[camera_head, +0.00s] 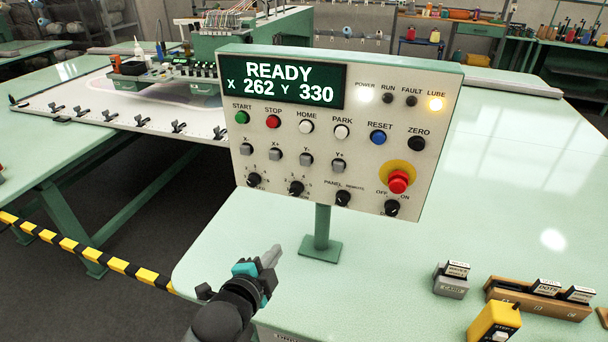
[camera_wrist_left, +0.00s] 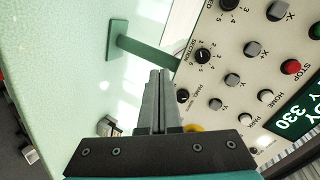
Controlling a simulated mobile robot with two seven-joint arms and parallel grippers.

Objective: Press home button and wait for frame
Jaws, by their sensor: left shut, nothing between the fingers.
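The control panel (camera_head: 350,130) stands upright on a green post above the pale green table. Its display (camera_head: 282,85) reads READY, X 262 Y 330. The white HOME button (camera_head: 306,127) sits in the upper button row, between STOP and PARK; it also shows in the left wrist view (camera_wrist_left: 265,96). The POWER lamp (camera_head: 364,95) glows white and the LURE or LUBE lamp (camera_head: 435,104) glows amber. My left gripper (camera_head: 272,256) is shut and empty, below the panel and left of its post, apart from the buttons. In the left wrist view its fingers (camera_wrist_left: 158,98) are together. My right gripper is not in view.
The gantry machine and its frame (camera_head: 120,105) stand at the back left, with several black clamps along the edge. A red emergency stop (camera_head: 398,181) sits at the panel's lower right. A yellow box (camera_head: 494,322) and card holders (camera_head: 535,300) occupy the front right. The table right of the panel is clear.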

